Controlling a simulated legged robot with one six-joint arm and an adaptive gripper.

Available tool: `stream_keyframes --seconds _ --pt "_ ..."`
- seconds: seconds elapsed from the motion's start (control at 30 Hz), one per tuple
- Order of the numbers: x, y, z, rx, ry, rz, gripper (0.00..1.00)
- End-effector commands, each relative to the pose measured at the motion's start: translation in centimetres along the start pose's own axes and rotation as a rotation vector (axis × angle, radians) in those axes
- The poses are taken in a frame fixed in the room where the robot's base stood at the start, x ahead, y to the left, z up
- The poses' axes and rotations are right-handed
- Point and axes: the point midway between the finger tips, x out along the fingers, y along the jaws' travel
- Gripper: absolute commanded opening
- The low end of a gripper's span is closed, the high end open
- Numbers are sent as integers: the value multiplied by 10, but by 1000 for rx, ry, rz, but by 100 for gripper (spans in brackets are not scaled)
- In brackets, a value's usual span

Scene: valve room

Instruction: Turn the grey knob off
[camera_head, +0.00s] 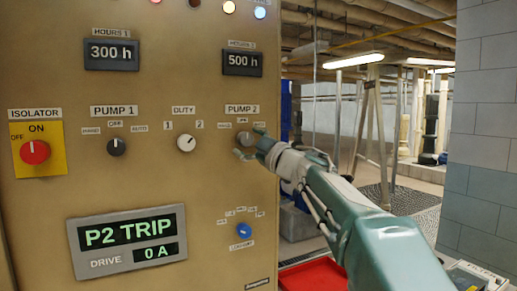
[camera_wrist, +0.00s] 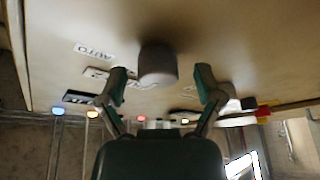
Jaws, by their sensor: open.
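The grey knob (camera_head: 243,137) is under the PUMP 2 label on the beige panel (camera_head: 200,90), with small position labels around it. In the head view my gripper partly covers it, so its pointer cannot be read. In the wrist view the grey knob (camera_wrist: 158,65) stands out from the panel between my two fingers. My gripper (camera_wrist: 161,78) is open, one finger on each side of the knob, with a visible gap on both sides. In the head view my gripper (camera_head: 252,146) reaches the panel from the right.
A black PUMP 1 knob (camera_head: 116,147), a white DUTY knob (camera_head: 186,143), a red isolator knob (camera_head: 34,152) and a blue knob (camera_head: 243,229) are on the same panel. A display (camera_head: 127,239) reads P2 TRIP. A red tray (camera_head: 312,275) lies at lower right.

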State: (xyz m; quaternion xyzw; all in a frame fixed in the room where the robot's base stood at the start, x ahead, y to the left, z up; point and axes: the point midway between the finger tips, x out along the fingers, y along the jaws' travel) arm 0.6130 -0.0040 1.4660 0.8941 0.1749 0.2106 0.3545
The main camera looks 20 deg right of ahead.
Motion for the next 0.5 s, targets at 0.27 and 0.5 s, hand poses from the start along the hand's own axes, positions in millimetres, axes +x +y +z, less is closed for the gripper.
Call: stream_keyframes --seconds 0.27,0.5 --pt "-51 1 0 -1 -3 3 85" --pt "-96 -1 1 -1 -3 2 85"
